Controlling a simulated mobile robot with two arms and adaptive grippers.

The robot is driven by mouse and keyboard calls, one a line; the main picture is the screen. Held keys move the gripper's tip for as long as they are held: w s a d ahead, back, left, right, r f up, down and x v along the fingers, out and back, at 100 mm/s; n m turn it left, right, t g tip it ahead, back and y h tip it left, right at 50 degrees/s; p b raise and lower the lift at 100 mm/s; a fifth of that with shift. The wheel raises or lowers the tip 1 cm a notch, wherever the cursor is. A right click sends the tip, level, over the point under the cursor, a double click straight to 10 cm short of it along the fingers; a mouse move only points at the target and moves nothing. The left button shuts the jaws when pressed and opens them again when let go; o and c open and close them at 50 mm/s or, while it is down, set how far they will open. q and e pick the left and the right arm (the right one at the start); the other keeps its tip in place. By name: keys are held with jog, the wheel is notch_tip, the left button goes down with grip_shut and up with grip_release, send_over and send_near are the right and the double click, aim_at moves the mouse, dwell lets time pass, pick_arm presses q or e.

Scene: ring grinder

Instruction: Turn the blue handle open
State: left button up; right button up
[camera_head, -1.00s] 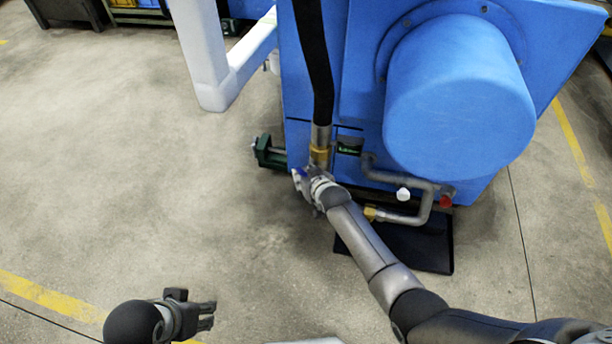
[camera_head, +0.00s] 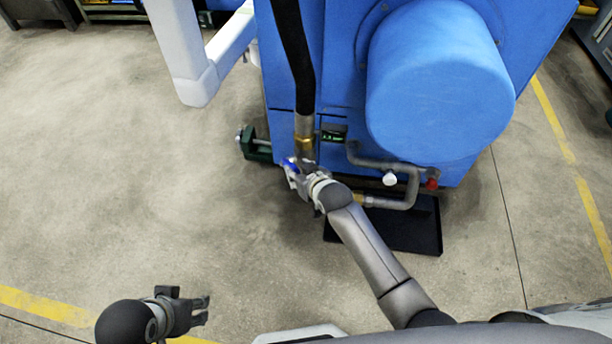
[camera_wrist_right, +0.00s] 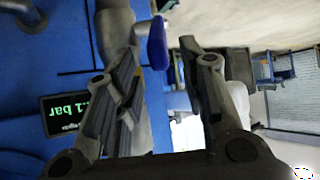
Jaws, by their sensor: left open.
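The blue handle (camera_head: 289,162) sits on the pipe fitting at the lower left of the blue machine, partly hidden by my right gripper (camera_head: 296,174). In the right wrist view, the blue handle (camera_wrist_right: 158,43) lies between the fingertips of my right gripper (camera_wrist_right: 162,50). These fingers are apart. The handle is nearer the left finger, with a clear gap to the right one; I cannot tell whether it touches the left finger. My left gripper (camera_head: 200,308) is open and empty above the floor at the lower left, far from the handle.
The blue machine (camera_head: 340,60) with its large cylinder (camera_head: 440,80) fills the upper right. A black hose (camera_head: 297,60) runs down to the fitting. A pressure display (camera_wrist_right: 76,112) reads in bar. A green part (camera_head: 257,148) juts out left. A dark tray (camera_head: 415,225) lies below. Floor at left is clear.

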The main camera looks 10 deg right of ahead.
jog(key=shift+v, duration=2.45)
